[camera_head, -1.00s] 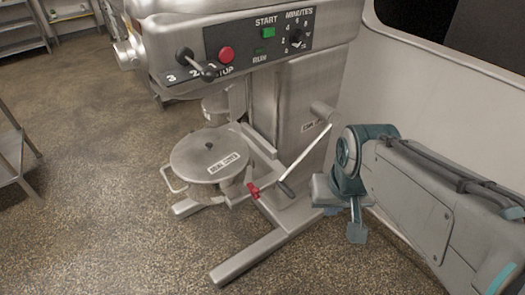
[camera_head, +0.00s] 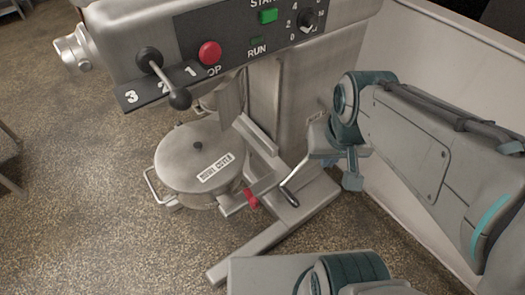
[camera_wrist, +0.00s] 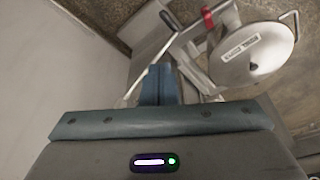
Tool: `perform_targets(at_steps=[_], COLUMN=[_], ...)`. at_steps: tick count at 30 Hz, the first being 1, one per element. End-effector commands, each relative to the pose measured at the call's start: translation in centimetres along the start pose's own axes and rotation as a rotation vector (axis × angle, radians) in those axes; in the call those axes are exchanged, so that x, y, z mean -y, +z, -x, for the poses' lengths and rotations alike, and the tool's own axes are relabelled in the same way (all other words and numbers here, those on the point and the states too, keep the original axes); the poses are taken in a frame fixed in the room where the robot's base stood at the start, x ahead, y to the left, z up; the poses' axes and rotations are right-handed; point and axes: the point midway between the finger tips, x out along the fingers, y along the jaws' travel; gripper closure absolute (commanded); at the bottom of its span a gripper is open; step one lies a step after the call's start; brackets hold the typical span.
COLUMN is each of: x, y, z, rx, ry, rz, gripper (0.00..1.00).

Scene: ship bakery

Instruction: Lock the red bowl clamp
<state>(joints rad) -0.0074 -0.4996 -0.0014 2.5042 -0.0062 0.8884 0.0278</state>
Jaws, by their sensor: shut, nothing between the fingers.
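The red bowl clamp (camera_head: 251,198) is a small red-tipped lever at the front right of the mixer bowl, beside its arm; it also shows at the top of the wrist view (camera_wrist: 207,16). Whether it is locked I cannot tell. The bowl lies under a round metal cover (camera_head: 199,157) with a white label. My gripper (camera_head: 351,182) is shut and empty, to the right of the clamp and apart from it. In the wrist view its blue-grey fingers (camera_wrist: 157,85) point toward the mixer, left of and below the clamp.
A crank rod with a dark grip (camera_head: 290,196) stands between my gripper and the clamp. The mixer's foot (camera_head: 255,250) runs along the floor in front. The control panel with a red stop button (camera_head: 209,53) and a gear lever (camera_head: 179,98) overhangs the bowl. A pale wall (camera_head: 425,210) is at right.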

Motion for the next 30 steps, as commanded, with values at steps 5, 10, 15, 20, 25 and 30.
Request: perform_targets(at_steps=[5,10,15,20,25,30], x=[0.4,1.8,3.5,4.7,5.4,5.6], y=[-0.3,-1.6,-3.4,-4.9,-5.9,-6.5], z=[-1.5,-6.3,-12.9,-19.4,-24.9,-27.7], rx=[0.026,0.123,0.262,0.372,0.438,0.46], ry=[-0.029,-0.109,-0.154,-0.133,-0.08,-0.041], rz=[-0.058,-0.283,-0.609,-0.914,-1.171,-1.311], gripper=[1.0,1.0,1.0,1.0,1.0,1.0])
